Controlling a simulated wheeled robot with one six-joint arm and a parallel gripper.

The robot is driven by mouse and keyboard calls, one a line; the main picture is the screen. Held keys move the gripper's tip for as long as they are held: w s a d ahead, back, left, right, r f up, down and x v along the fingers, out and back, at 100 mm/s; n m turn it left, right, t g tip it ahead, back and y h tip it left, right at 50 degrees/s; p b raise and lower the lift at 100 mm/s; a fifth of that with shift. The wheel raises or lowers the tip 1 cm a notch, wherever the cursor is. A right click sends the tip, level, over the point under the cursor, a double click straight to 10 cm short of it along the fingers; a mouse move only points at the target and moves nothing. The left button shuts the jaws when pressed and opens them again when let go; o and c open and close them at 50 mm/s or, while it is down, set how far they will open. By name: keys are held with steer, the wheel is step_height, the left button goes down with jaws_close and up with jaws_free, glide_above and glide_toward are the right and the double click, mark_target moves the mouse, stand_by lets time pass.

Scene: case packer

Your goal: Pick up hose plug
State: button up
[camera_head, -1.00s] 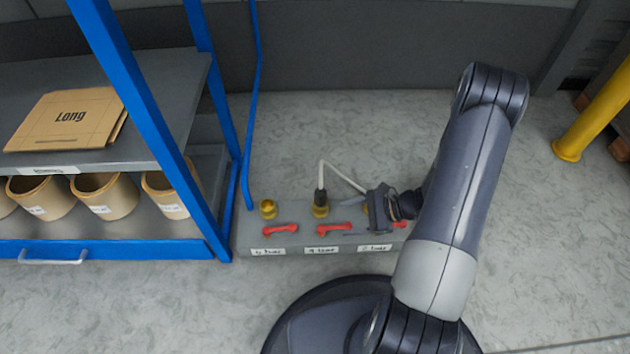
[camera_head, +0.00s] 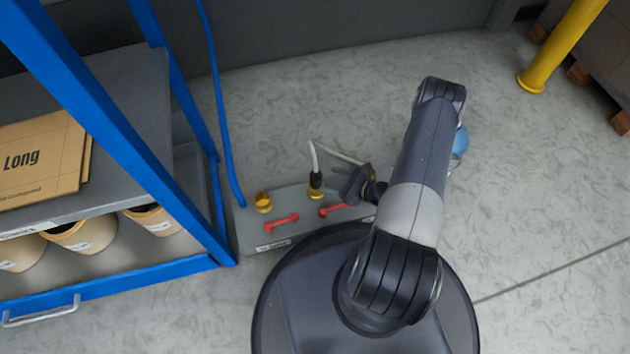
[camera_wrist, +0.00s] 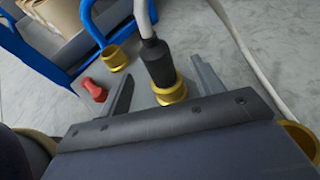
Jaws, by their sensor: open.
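The hose plug (camera_head: 316,180) is a black plug on a pale hose. It stands upright in a brass socket (camera_head: 316,193) on the grey block (camera_head: 247,231). In the wrist view the plug (camera_wrist: 157,62) is ahead of my gripper (camera_wrist: 160,82), between the lines of its two fingers. The fingers are spread, with nothing held between them. In the head view my gripper (camera_head: 357,183) is to the right of the plug. The plug's lower end is hidden inside the brass collar (camera_wrist: 170,92).
Red handles (camera_head: 281,222) lie along the block's front. The pale hose (camera_wrist: 240,40) arches past my right finger. A blue rack (camera_head: 180,272) stands at left, with a blue hose (camera_head: 222,120) beside it. Floor behind is clear.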

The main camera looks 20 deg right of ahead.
mark_target(321, 178)
steer(key=b+x, duration=0.1)
steer(key=x, duration=0.2)
steer(key=b+x, duration=0.1)
steer(key=x, duration=0.2)
steer(key=shift+s+a+r, duration=0.1)
steer(key=shift+s+a, duration=0.1)
steer(key=shift+s, duration=0.05)
steer(key=shift+w+a, duration=0.3)
steer(key=shift+w, duration=0.05)
steer(key=shift+c, duration=0.3)
steer(key=c, duration=1.1)
